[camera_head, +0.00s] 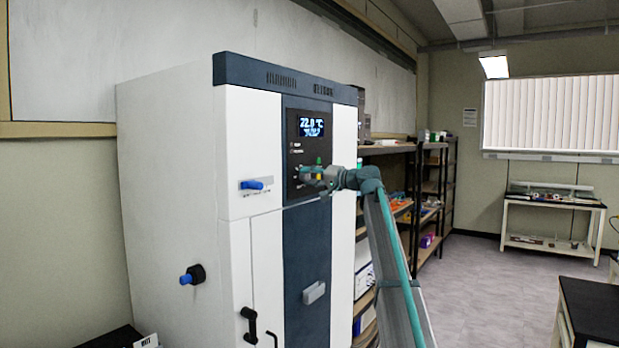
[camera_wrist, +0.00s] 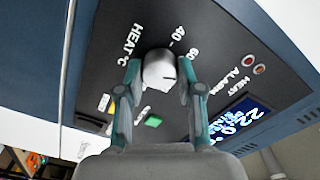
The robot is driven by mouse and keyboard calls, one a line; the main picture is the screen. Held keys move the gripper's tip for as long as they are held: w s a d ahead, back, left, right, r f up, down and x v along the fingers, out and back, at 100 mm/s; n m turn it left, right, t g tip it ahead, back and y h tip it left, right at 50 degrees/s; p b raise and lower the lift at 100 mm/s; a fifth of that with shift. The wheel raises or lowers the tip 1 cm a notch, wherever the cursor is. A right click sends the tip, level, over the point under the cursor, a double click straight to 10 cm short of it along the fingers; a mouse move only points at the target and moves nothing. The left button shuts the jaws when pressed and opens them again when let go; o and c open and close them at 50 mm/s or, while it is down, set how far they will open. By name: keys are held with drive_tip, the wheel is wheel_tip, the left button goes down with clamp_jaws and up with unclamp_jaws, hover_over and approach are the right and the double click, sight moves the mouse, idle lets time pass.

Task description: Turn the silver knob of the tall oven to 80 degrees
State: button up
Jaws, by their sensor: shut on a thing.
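The tall oven (camera_head: 165,180) is a white cabinet with a dark blue front strip, on the left of the head view. Its dark control panel (camera_wrist: 215,55) fills much of the wrist view. The silver knob (camera_wrist: 159,70) sits on the panel beside the printed marks "40" and "60" and the label "HEAT °C". My gripper (camera_wrist: 159,75) is shut on the knob, one finger on each side. In the head view my gripper (camera_head: 316,178) is at the panel and hides the knob. A short dark mark shows on the knob's face; its exact setting cannot be told.
The oven's lit display (camera_head: 313,126) reads about 22.0 °C. A green button (camera_wrist: 153,121) and a yellow switch (camera_wrist: 110,106) sit close to my fingers.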

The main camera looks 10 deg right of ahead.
drive_tip(key=shift+m+p, duration=0.45)
drive_tip(key=shift+m, duration=1.55)
drive_tip(key=o, duration=1.2)
drive_tip(key=shift+c, duration=0.2)
drive_tip(key=v, duration=1.2)
